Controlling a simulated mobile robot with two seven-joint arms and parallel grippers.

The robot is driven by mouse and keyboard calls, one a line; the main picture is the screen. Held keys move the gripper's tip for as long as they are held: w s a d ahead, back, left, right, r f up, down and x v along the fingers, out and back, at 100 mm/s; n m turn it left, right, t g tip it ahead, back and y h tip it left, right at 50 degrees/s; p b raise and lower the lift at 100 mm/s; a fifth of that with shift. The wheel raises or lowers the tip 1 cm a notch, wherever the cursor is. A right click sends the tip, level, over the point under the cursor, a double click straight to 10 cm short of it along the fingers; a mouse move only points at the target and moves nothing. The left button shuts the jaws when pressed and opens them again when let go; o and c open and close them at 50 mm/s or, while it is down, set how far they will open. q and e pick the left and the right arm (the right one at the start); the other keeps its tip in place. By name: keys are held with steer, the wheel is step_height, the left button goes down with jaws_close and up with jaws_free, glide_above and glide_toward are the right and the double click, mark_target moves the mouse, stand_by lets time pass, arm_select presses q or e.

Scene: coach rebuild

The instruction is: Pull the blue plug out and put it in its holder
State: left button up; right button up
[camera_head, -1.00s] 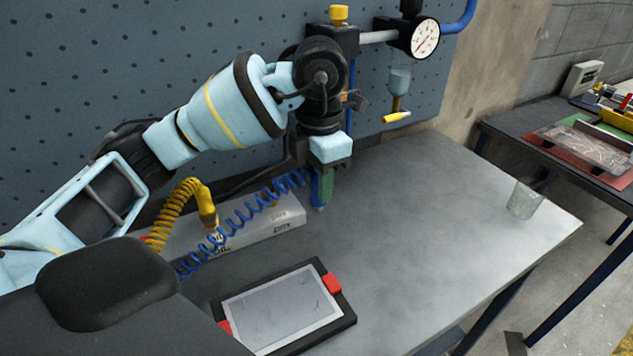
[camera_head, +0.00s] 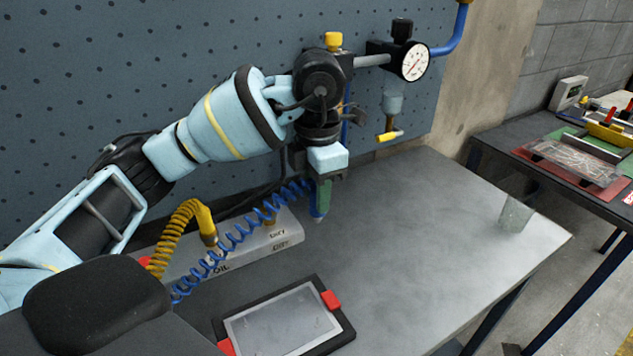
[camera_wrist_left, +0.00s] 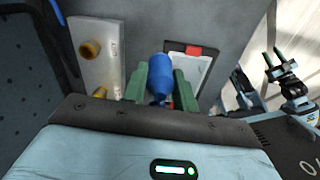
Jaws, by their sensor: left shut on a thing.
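My left gripper (camera_head: 320,197) is shut on the blue plug (camera_head: 317,217) and holds it pointing down, just past the right end of the grey holder block (camera_head: 290,238). In the left wrist view the blue plug (camera_wrist_left: 160,75) shows between the green fingers of the left gripper (camera_wrist_left: 160,85). A blue coiled hose (camera_head: 238,232) hangs along the block. The block bears the words OIL and DRY. A brass socket by DRY (camera_head: 270,212) looks empty. My right gripper (camera_wrist_left: 273,57) shows at the right of the left wrist view, fingers apart and empty.
A yellow plug with a coiled hose (camera_head: 203,218) stands at the OIL side of the block. A black-framed tablet (camera_head: 285,320) lies in front. A glass (camera_head: 515,214) stands near the right edge. A gauge (camera_head: 414,61) hangs above. The middle table is clear.

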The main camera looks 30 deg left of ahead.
arm_select(q)
steer(key=s+d+f+m, duration=0.2)
steer(key=f+m, duration=0.2)
steer(key=m, duration=1)
steer(key=s+d+f+m, duration=0.3)
steer(key=m, duration=1.2)
steer(key=shift+d+f+m, duration=0.15)
steer(key=shift+f+m, duration=0.15)
steer(key=shift+f, duration=0.05)
